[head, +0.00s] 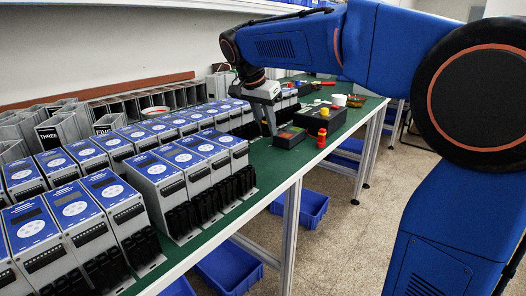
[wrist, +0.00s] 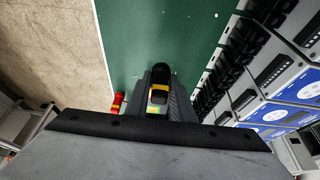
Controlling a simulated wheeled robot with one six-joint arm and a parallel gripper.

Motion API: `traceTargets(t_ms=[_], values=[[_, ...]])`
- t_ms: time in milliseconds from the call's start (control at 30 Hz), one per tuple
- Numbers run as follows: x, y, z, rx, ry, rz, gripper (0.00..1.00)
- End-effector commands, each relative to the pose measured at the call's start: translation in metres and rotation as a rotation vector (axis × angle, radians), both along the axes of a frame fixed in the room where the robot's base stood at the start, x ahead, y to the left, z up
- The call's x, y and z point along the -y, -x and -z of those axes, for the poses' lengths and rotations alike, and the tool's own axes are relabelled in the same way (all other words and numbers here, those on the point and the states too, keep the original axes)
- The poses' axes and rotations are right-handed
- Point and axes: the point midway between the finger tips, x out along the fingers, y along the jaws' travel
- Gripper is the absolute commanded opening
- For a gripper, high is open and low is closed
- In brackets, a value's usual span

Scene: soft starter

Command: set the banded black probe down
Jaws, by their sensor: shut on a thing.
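The banded black probe (wrist: 161,74) shows in the wrist view as a black rounded end with a yellow band, between my gripper's fingers. My gripper (wrist: 160,92) is shut on it, over the green table top. In the head view my gripper (head: 268,128) points down over the table, beside the row of blue-topped units. The probe cannot be made out clearly there. Whether it touches the table cannot be told.
A small black box (head: 290,137) lies close to the right of my gripper, with a red and yellow cylinder (head: 321,138) beside it. Blue-topped starter units (head: 205,150) fill the table's left. Bare green table (head: 275,165) lies nearer me, along the front edge.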

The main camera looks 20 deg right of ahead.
Motion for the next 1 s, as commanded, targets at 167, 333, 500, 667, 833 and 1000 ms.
traceTargets(t_ms=[167, 333, 500, 667, 833, 1000], values=[[0.0, 0.0, 0.021, 0.0, 0.0, 0.0, 0.0], [0.0, 0.0, 0.031, 0.0, 0.0, 0.0, 0.0], [0.0, 0.001, 0.053, -0.002, 0.001, 0.0, 0.0], [0.0, 0.001, 0.066, 0.0, -0.001, 0.001, 0.0], [0.0, 0.0, 0.066, 0.001, -0.001, 0.001, 0.0], [0.0, 0.0, 0.069, 0.001, -0.001, 0.0, 0.0]])
